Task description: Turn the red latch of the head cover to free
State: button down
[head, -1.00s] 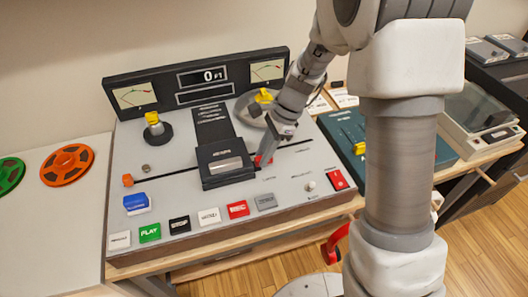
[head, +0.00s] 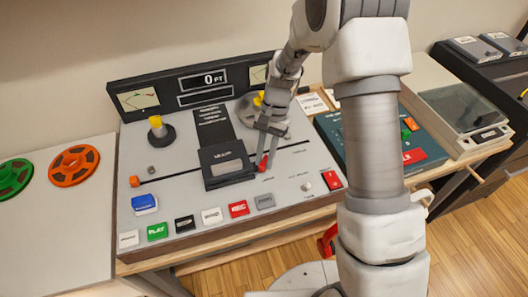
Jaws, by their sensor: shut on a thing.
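The red latch (head: 262,162) sits at the right side of the black head cover (head: 225,163) on the tape deck. The latch shows as a small red piece beside the cover's right edge. My gripper (head: 267,153) points down at the latch with its fingers shut on it. The fingers hide part of the latch, so its exact angle is hard to tell. The head cover lies closed over the middle of the deck.
The tape deck (head: 185,225) has a row of coloured buttons along its front and two yellow-topped hubs behind. A white knob (head: 306,186) and a red switch (head: 331,180) are right of the latch. Orange (head: 74,165) and green reels lie left.

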jog(key=n+h, duration=0.1)
jog(key=n, duration=0.1)
jog(key=n+p, duration=0.1)
jog(key=n, duration=0.1)
jog(key=shift+d+r+n+g+h, duration=0.1)
jog(key=shift+d+n+g+h, duration=0.1)
jog(key=shift+n+g+h, duration=0.15)
jog(key=shift+d+n+h+p, duration=0.15)
jog(key=shift+n+h+p, duration=0.55)
jog(key=shift+n, duration=1.25)
jog(key=c, duration=0.7)
grip_release()
jog(key=v, duration=0.5)
jog(key=p+v, duration=0.1)
jog(key=v, duration=1.1)
jog(key=shift+s+a+r, duration=0.2)
jog(key=shift+a, duration=0.1)
